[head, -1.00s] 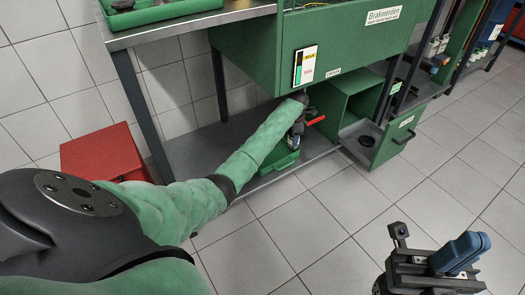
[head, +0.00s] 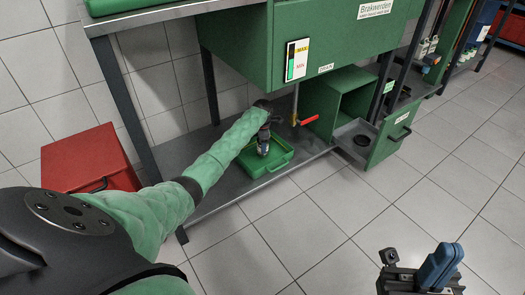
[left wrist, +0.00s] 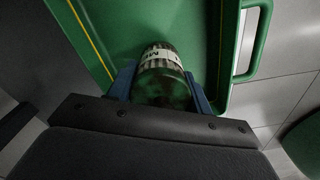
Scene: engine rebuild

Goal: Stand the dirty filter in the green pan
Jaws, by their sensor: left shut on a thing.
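The dirty filter (left wrist: 162,78) is a dark green, stained can with a pale printed band, held between the two blue fingers of my left gripper (left wrist: 158,88). The green pan (head: 287,165) lies on the bench's lower shelf. In the head view my left gripper (head: 263,143) reaches down over the pan, and the filter is hard to make out there. In the left wrist view the pan's green floor (left wrist: 185,22) is behind the filter. I cannot tell whether the filter touches it. My right gripper (head: 441,266), with blue fingers, is at the lower right, away from the bench; its opening is unclear.
A green drain tank (head: 238,48) with a red-handled valve (head: 308,121) hangs close right of my left gripper. An open green cabinet drawer (head: 385,145) stands further right. A red box (head: 88,160) is at the left. The front floor is clear.

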